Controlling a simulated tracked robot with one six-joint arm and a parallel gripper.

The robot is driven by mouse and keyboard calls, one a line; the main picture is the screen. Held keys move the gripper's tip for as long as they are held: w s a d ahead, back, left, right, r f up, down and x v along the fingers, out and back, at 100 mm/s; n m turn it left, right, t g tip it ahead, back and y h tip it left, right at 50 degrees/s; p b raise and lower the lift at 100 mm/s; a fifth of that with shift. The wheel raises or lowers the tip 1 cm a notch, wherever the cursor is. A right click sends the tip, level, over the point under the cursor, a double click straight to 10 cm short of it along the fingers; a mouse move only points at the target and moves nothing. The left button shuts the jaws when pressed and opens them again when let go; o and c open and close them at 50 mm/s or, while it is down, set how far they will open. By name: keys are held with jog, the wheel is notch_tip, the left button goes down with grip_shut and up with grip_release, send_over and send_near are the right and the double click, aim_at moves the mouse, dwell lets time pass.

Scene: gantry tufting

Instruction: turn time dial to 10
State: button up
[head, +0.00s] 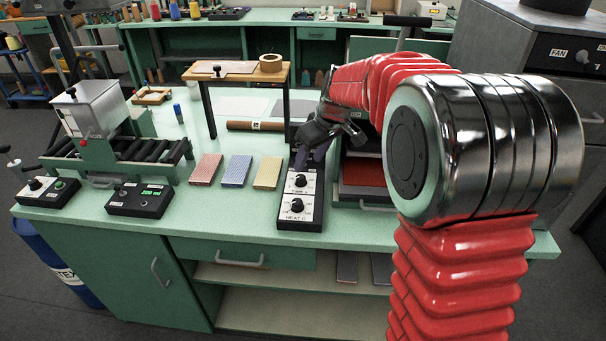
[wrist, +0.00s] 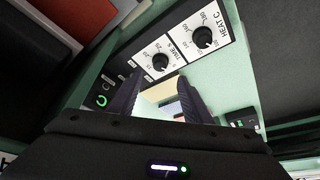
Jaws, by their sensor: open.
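The time dial (head: 300,180) is a black knob on a white scale plate, the upper of two dials on a black control box (head: 313,215). In the wrist view the time dial (wrist: 160,62) shows just beyond my fingertips, its scale marked TIME S. I cannot surely read its setting. The heat dial (head: 297,206) is nearer the bench's front edge; it also shows in the wrist view (wrist: 203,37). My gripper (head: 312,158) is open and empty, close behind the time dial. In the wrist view its two dark fingers (wrist: 158,88) stand apart, with no clear contact with the knob.
A green-lit ring (wrist: 102,101) sits on the box beside one finger. Red, blue and yellow pads (head: 236,172) lie left of the box. A press with a red pad (head: 363,172) stands right of it. A brown roll (head: 256,126) lies behind the pads.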

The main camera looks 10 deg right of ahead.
aim_at(301, 177)
jog(key=x, duration=0.8)
jog(key=shift+w+f, duration=0.1)
jog(key=shift+f, duration=0.05)
jog(key=shift+c, duration=0.7)
jog(key=c, duration=0.9)
